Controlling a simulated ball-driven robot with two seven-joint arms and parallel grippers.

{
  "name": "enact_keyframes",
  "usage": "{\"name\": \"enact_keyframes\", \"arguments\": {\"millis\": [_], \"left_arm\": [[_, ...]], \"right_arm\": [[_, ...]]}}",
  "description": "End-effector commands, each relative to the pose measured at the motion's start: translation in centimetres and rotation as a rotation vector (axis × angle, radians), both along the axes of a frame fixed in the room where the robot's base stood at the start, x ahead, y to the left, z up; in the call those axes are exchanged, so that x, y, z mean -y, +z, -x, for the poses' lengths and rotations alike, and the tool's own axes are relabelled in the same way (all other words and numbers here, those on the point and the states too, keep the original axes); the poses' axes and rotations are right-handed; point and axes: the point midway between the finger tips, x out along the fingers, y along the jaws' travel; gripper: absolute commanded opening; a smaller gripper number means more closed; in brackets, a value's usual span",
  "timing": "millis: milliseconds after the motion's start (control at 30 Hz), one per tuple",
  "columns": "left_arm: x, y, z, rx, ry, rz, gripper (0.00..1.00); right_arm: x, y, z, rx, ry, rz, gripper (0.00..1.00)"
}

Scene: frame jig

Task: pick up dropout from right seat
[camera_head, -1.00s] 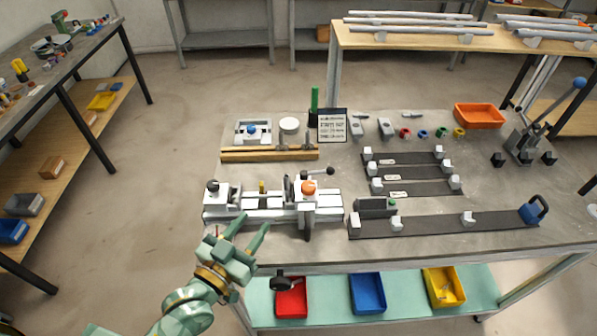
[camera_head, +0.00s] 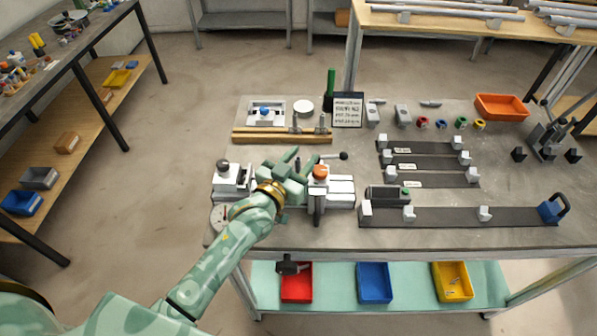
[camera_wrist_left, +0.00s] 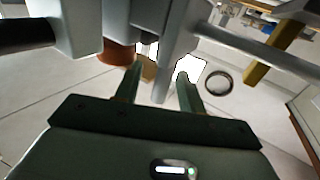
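The white frame jig (camera_head: 340,192) stands on the table with an orange knob (camera_head: 320,171) and a black-ended lever. My left gripper (camera_head: 289,158) is over its middle, left of the orange knob. In the left wrist view its two fingers (camera_wrist_left: 158,88) are apart, and a grey upright part of the jig (camera_wrist_left: 176,50) shows just beyond and between them. I cannot tell whether they touch it. I cannot make out the dropout for certain; two small grey pieces (camera_head: 373,116) (camera_head: 403,115) stand at the back of the table.
A wooden bar (camera_head: 280,136) lies behind the jig. A sign (camera_head: 347,109) and a green upright (camera_head: 331,82) stand behind it. Dark rails with white blocks (camera_head: 460,216) lie to the right. An orange tray (camera_head: 502,107) is at the back right. Bare tabletop shows around the rails.

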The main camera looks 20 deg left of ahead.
Motion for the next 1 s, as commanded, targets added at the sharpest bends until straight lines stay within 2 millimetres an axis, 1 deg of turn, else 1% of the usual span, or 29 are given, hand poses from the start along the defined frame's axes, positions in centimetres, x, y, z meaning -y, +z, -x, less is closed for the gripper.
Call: {"name": "enact_keyframes", "arguments": {"millis": [33,100,300,367,400,433,467,833,933,1000], "left_arm": [[0.1,-0.1,-0.5,0.0,0.0,0.0,0.4],[0.2,-0.1,-0.8,0.0,0.0,0.0,0.4],[0.2,0.0,-0.8,0.0,0.0,-0.001,0.4],[0.2,0.0,-0.8,0.0,0.0,-0.001,0.23],[0.2,0.0,-0.8,0.0,0.0,-0.001,0.12],[0.2,0.0,-0.8,0.0,0.0,-0.001,0.04],[0.2,0.0,-0.8,0.0,0.0,-0.001,0.0],[0.2,0.2,-0.8,0.0,0.0,-0.001,0.0],[0.2,1.0,-0.8,0.002,0.0,0.0,0.0],[0.2,1.9,-0.8,0.003,0.0,0.0,0.0]], "right_arm": [[0.1,-0.2,0.0,-0.001,0.0,0.001,0.55],[0.3,-0.2,0.0,-0.001,0.0,0.003,0.55],[0.6,-0.1,0.0,0.0,-0.001,0.007,0.55],[0.6,-0.1,0.0,0.0,-0.001,0.007,0.55],[0.6,-0.1,0.0,0.0,-0.001,0.007,0.55],[0.6,-0.1,0.0,0.0,-0.001,0.007,0.55],[0.6,-0.1,0.0,0.0,-0.001,0.007,0.55],[0.5,0.0,0.0,0.0,-0.001,0.007,0.55],[0.5,0.3,0.0,0.001,-0.001,0.007,0.55],[0.5,0.6,-0.1,0.002,-0.001,0.007,0.55]]}}
